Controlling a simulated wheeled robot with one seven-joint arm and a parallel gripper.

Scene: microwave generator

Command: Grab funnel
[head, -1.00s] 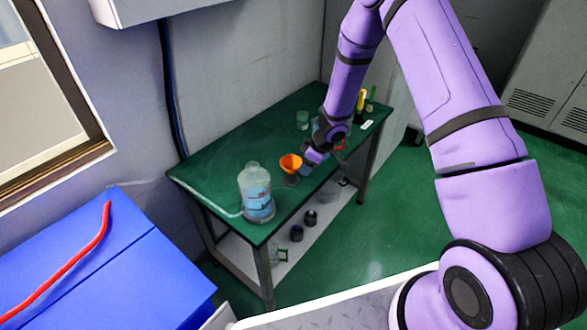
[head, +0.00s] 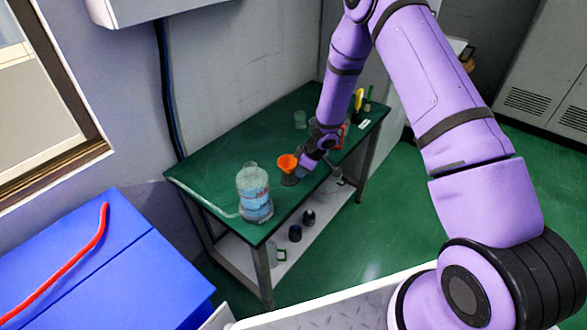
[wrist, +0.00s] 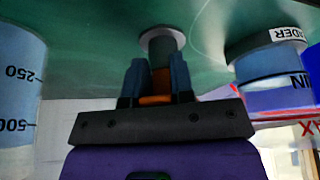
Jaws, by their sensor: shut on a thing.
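The orange funnel (head: 287,163) is at the front edge area of the green table, by the tip of my arm in the head view. My gripper (head: 299,171) is at its right side. In the wrist view, my gripper (wrist: 157,85) has its two blue-grey fingers closed on the orange funnel (wrist: 160,80) between them. A grey round piece (wrist: 161,43) shows beyond the fingertips, at the tabletop. Most of the funnel is hidden by the fingers in the wrist view.
A blue box (head: 100,260) is at lower left.

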